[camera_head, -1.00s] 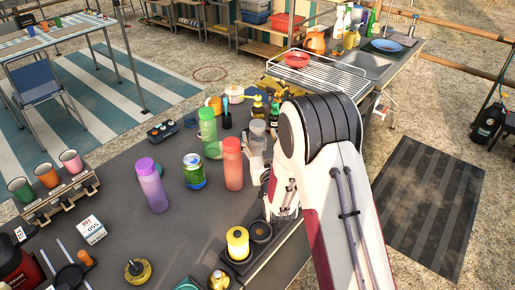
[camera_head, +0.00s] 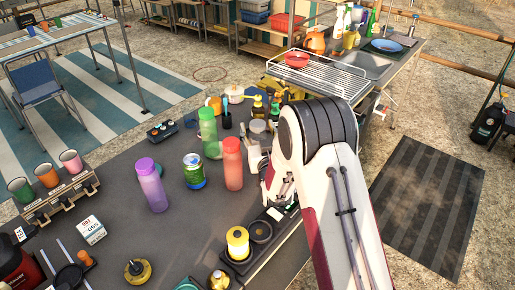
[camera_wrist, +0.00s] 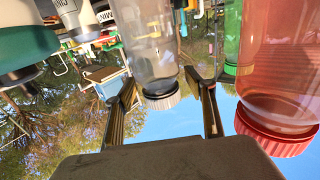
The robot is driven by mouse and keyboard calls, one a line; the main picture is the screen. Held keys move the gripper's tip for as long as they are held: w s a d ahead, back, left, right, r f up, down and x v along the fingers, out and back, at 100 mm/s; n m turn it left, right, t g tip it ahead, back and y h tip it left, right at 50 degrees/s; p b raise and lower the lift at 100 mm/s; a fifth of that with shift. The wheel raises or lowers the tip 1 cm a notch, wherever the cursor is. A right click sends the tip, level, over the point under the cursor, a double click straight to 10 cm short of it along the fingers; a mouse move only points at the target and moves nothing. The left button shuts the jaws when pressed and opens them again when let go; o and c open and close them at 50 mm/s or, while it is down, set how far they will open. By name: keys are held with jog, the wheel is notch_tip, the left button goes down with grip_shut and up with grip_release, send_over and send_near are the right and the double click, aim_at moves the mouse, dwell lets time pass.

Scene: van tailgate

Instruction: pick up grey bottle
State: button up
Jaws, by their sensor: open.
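The grey bottle (camera_wrist: 152,45) is see-through with a pale cap. In the wrist view it appears upside down, with its cap toward the picture's bottom. In the head view only a part of the grey bottle (camera_head: 258,128) shows behind my gripper (camera_head: 256,158). In the wrist view my gripper (camera_wrist: 162,80) is open, with one finger to each side of the bottle. I see no clear contact between the fingers and the bottle.
A red bottle (camera_head: 232,165) stands close beside my gripper, with a green bottle (camera_head: 209,133) behind it. A green can (camera_head: 194,171) and a purple bottle (camera_head: 151,185) stand farther left. A yellow roll (camera_head: 238,243) is nearer the front.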

grip_shut()
jog(key=shift+r, duration=0.15)
jog(key=shift+r, duration=4.9)
